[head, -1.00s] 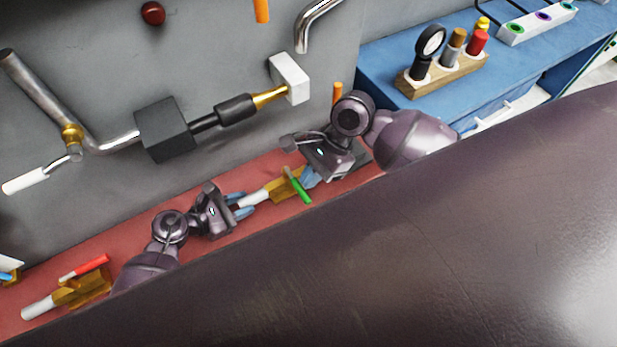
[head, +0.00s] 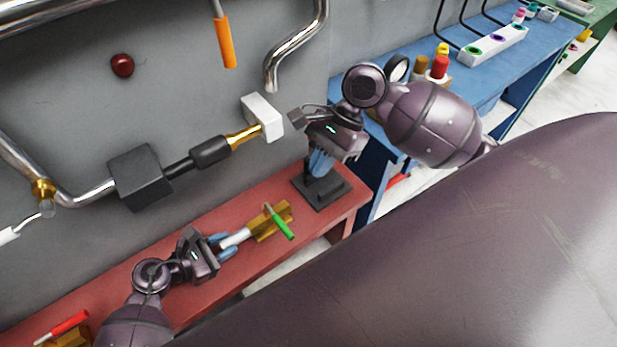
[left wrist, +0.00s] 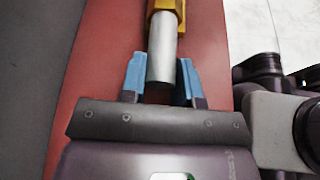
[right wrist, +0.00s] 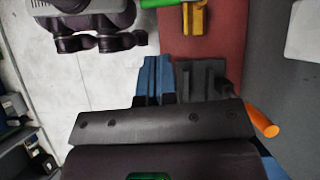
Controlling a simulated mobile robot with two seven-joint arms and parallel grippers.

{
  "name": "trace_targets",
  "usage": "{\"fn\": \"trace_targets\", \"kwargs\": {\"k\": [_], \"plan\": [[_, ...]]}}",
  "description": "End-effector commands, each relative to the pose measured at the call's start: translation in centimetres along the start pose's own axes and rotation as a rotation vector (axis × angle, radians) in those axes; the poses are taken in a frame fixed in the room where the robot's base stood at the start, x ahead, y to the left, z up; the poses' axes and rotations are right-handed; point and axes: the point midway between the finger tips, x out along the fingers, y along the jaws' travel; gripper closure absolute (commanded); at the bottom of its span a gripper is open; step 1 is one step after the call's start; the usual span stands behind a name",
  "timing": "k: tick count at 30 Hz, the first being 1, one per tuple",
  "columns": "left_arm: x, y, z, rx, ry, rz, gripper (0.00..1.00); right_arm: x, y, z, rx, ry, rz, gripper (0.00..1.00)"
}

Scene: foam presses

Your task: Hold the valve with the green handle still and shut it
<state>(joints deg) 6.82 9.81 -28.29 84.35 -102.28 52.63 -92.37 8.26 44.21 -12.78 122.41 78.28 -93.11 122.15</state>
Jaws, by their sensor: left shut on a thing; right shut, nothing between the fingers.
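The valve with the green handle has a brass body (head: 265,227) and a white pipe end (head: 236,238), and lies on the red bench. Its green handle (head: 282,226) lies across the body. My left gripper (head: 223,246) is shut on the pipe end; in the left wrist view its blue fingers flank the pipe (left wrist: 161,62). My right gripper (head: 320,164) is shut and empty, right of the valve and apart from it, above a black stand. In the right wrist view its fingers (right wrist: 153,78) are together, with the brass body (right wrist: 194,18) and part of the green handle (right wrist: 160,3) beyond.
The black stand (head: 338,194) is at the right end of the red bench (head: 200,290). A red-handled valve (head: 62,328) lies at the lower left. Wall pipework with a black block (head: 148,178) runs behind. A blue bench (head: 495,80) stands at the right.

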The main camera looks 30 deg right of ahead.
Motion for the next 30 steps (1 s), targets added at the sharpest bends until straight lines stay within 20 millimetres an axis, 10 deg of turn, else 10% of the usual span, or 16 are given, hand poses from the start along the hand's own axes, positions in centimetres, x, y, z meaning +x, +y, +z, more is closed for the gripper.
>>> {"fn": "trace_targets", "kwargs": {"k": [15,16,21,30], "plan": [[0.1,-0.1,-0.2,-0.002,0.002,-0.003,1.0,-1.8,0.1,0.0,0.0,0.0,0.001,1.0],[0.1,-0.1,-0.2,-0.002,0.002,-0.003,0.66,-1.8,0.1,0.0,0.0,0.0,0.001,1.0],[0.0,-0.1,-0.1,-0.001,0.001,-0.002,0.41,-1.8,0.1,0.0,0.0,0.0,0.001,1.0],[-0.1,0.0,-0.1,0.0,0.001,0.0,0.41,-1.8,0.1,0.0,0.0,0.0,0.001,1.0]]}}
